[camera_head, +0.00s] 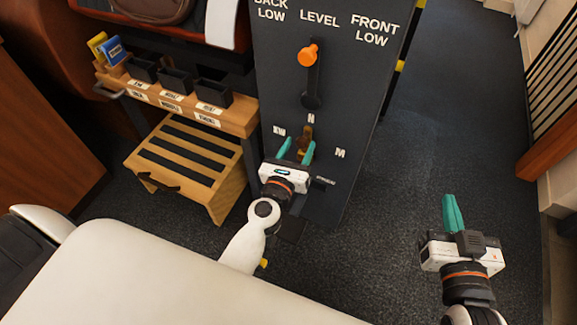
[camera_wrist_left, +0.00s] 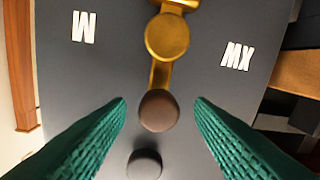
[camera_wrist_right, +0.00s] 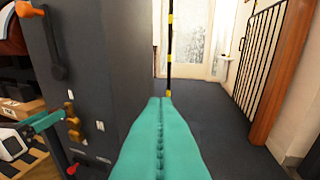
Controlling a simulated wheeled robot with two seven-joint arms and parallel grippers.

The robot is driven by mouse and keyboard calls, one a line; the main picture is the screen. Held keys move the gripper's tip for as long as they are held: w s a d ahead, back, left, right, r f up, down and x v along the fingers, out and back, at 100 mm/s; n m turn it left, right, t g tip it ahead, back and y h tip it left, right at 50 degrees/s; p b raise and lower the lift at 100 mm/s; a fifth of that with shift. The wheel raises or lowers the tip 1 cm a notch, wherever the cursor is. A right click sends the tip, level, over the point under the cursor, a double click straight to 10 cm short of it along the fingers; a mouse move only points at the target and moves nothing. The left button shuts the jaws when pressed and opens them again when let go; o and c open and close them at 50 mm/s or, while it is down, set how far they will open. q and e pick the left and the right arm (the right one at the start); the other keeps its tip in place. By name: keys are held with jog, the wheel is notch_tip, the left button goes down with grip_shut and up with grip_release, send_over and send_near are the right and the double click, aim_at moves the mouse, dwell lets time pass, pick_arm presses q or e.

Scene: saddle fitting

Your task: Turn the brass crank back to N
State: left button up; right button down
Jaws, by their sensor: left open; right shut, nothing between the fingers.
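The brass crank (camera_head: 306,133) is on the dark panel below the letter N (camera_head: 311,118), between XW (camera_head: 279,131) and M (camera_head: 340,153). My left gripper (camera_head: 295,150) is open in front of it. In the left wrist view, which is turned upside down, the crank's brass hub (camera_wrist_left: 167,37) and brown knob (camera_wrist_left: 158,110) show. The knob lies between the spread teal fingers, apart from both. The crank arm points roughly towards the N side; N itself is not visible there. My right gripper (camera_head: 453,213) is shut and empty, off to the right of the panel.
An orange-knobbed lever (camera_head: 308,57) is above the crank, near LEVEL. A shelf with small black bins (camera_head: 178,83) and a wooden step stool (camera_head: 187,160) stand left of the panel. Carpeted floor (camera_head: 440,130) is clear on the right, before a barred rail (camera_head: 553,85).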

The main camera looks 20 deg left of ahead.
pick_arm(q)
jog(key=s+b, duration=0.1)
jog(key=s, duration=0.7)
jog(key=shift+b, duration=0.4)
pick_arm(e)
notch_tip(320, 180, up, 7)
jog(key=a+t+y, duration=0.1)
jog(key=t+y, duration=0.1)
jog(key=t, duration=0.3)
jog(key=shift+s+r, duration=0.2)
jog(key=shift+s, duration=0.05)
